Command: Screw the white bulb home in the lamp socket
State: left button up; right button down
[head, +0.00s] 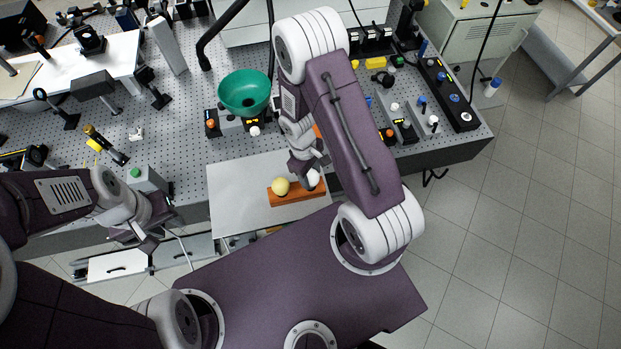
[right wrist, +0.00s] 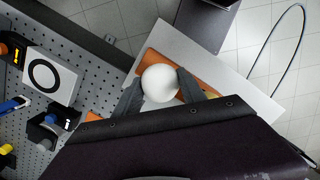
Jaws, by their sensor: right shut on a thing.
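The white bulb (right wrist: 160,83) is between the two fingers of my right gripper (right wrist: 159,92) in the right wrist view, and the gripper is shut on it. In the head view the white bulb (head: 313,178) is at the right part of an orange-brown holder (head: 297,198). I cannot tell whether it still touches the holder. A cream-yellow bulb (head: 280,186) sits at the holder's left part. My left gripper (head: 148,238) hangs near the front edge of the bench, away from the bulbs; its jaw opening is unclear. I cannot make out the lamp socket for certain.
The holder lies on a light grey plate (head: 235,200) with bare room at its left. A green bowl-shaped piece (head: 245,92) stands behind it. Several optics mounts and control boxes (head: 445,95) crowd the perforated bench (head: 200,125).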

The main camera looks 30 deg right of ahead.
jog(key=shift+r+p, duration=2.55)
jog(key=shift+r, duration=0.45)
jog(key=shift+f, duration=0.15)
